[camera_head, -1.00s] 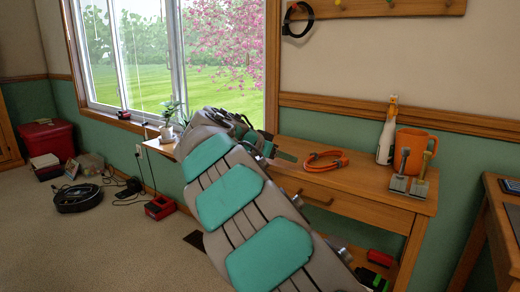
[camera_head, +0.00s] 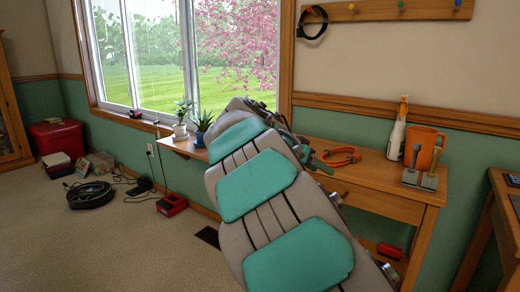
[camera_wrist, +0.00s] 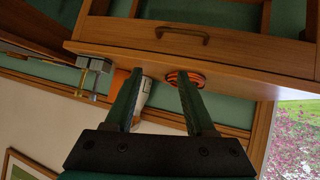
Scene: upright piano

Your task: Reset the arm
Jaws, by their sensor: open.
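My arm rises through the middle of the head view, with teal pads on grey links. My gripper (camera_head: 322,162) is partly hidden behind the arm's end, near the left part of the wooden desk (camera_head: 385,180). In the wrist view, which is upside down, my gripper (camera_wrist: 160,82) shows two dark fingers spread apart with nothing between them. The fingers point toward the desk's front, where a drawer handle (camera_wrist: 182,32) shows.
Potted plants (camera_head: 182,118) stand by the window. A black round device (camera_head: 90,194) and a red box (camera_head: 171,204) lie on open carpet (camera_head: 150,250).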

